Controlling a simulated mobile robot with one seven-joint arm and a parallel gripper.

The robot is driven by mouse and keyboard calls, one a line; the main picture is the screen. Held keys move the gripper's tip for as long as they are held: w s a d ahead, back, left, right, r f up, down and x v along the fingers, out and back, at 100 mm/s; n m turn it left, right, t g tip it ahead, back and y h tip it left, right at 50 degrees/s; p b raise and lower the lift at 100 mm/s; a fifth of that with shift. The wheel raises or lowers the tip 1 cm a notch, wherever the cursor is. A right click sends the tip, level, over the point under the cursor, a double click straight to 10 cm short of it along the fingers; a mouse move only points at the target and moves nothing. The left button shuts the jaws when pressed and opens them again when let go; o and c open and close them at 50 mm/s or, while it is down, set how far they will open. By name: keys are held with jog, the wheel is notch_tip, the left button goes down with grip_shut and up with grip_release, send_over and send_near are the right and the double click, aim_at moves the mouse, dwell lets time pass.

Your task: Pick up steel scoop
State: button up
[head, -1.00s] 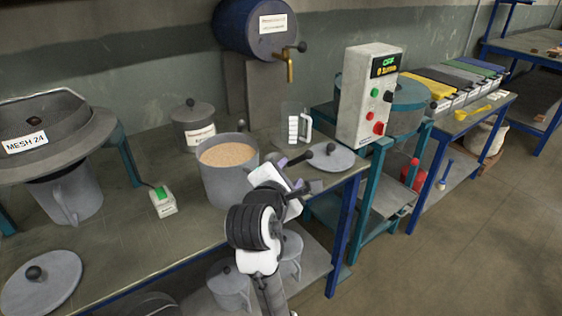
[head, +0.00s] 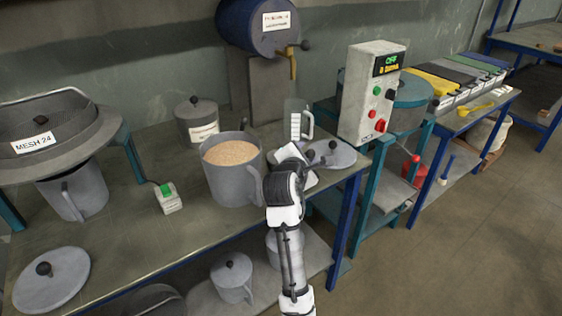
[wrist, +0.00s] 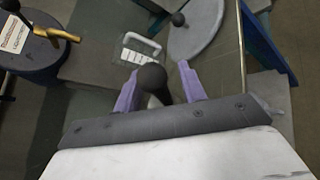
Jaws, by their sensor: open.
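A dark rounded knob (wrist: 152,77) on a short pale shaft stands between the two purple fingers of my gripper (wrist: 159,82) in the wrist view. It looks like the handle end of the steel scoop; no scoop bowl shows. In the head view the dark knob (head: 309,156) shows just right of my wrist, near the bench's right end. My gripper is open, with a finger on either side of the knob and no clear grip on it. In the head view my arm hides most of the fingers.
A grey pot of tan grain (head: 230,153) stands close left of my wrist. A clear jug (head: 297,119) and a round lid (head: 345,157) lie close behind and right. A control box (head: 366,95) stands further right. A blue drum with a brass tap (head: 291,64) is behind.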

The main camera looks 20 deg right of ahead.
jog(key=shift+w+d+f, duration=0.15)
jog(key=shift+w, duration=0.15)
jog(key=shift+c, duration=0.4)
grip_shut()
